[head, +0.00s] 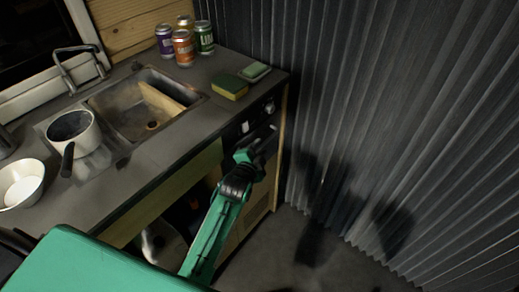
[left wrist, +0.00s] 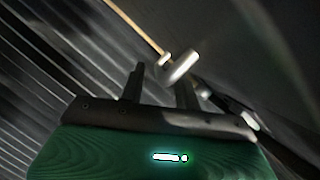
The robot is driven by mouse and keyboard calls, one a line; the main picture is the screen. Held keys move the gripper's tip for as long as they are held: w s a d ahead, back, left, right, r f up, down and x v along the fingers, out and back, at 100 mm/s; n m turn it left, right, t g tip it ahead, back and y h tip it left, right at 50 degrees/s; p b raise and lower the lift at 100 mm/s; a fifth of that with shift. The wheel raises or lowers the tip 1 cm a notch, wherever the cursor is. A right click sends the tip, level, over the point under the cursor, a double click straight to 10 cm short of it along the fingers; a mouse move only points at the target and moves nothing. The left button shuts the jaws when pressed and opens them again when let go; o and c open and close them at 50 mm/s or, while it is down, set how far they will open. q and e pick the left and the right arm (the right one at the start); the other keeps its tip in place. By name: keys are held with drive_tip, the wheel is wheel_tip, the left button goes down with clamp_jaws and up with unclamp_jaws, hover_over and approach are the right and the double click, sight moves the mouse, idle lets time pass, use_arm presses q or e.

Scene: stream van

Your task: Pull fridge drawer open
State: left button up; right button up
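The fridge drawer front (head: 258,130) is in the counter's right end, below the worktop, and looks shut. A pale bar, apparently its handle, shows in the left wrist view (left wrist: 184,66), just beyond the fingertips. My left gripper (head: 257,158) is at the drawer front; it also shows in the left wrist view (left wrist: 160,80). Its two dark fingers are apart, with a gap between them. The bar lies ahead of the gap, nearer the right finger; I cannot tell if they touch. The gripper and forearm hide part of the front. My right gripper is not in view.
The worktop holds a sink (head: 147,105), a pot (head: 74,132), a white bowl (head: 20,184), several cans (head: 184,48) and two sponges (head: 230,87). A corrugated wall (head: 400,120) stands close on the right. The floor (head: 300,255) before it is clear.

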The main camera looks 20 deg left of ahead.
use_arm(q)
drive_tip(key=shift+w, duration=0.25)
clamp_jaws()
drive_tip(key=shift+d, duration=0.1)
